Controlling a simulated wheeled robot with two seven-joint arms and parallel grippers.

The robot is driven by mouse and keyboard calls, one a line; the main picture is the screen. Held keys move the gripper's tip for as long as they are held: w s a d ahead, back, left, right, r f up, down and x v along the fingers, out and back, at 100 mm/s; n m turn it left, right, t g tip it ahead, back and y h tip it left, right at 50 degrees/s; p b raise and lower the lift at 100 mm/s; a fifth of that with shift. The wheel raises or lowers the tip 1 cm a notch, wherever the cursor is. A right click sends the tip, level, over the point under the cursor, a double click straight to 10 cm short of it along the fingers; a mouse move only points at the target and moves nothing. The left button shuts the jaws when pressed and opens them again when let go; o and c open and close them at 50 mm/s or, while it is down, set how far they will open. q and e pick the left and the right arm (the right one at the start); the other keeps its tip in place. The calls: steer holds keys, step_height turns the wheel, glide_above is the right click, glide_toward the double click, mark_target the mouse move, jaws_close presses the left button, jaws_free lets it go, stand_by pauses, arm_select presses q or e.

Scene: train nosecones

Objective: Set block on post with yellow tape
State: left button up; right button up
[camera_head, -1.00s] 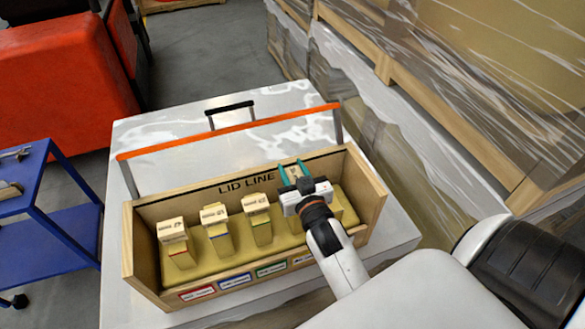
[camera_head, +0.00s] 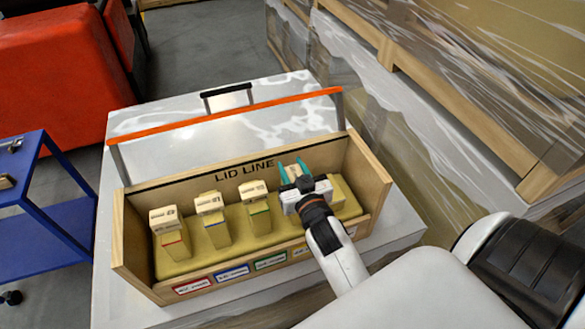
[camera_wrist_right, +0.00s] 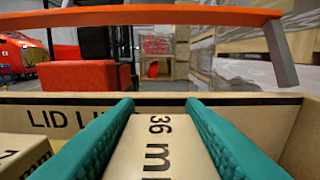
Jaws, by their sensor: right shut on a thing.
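My right gripper (camera_head: 293,171) has teal fingers and is over the right part of an open wooden box (camera_head: 128,240). In the right wrist view the fingers (camera_wrist_right: 160,125) are shut on a beige block (camera_wrist_right: 160,150) printed "36 m", with the rest cut off. The post under it and any yellow tape are hidden by my gripper and arm, so I cannot tell whether the block touches a post. To its left, three tan posts carry blocks: red tape (camera_head: 172,242), blue tape (camera_head: 217,230) and green tape (camera_head: 260,218). My left gripper is not in view.
The box's back wall reads "LID LINE" (camera_head: 245,171). Colour-edged labels (camera_head: 232,274) line its front. An orange bar (camera_head: 225,115) spans behind it above the white top (camera_head: 125,280). A blue cart (camera_head: 65,220) stands left; wrapped pallets (camera_head: 480,110) stand right.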

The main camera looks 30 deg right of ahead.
steer(key=shift+f+b, duration=0.3)
steer(key=shift+f, duration=0.15)
steer(key=o, duration=1)
steer(key=shift+o, duration=0.2)
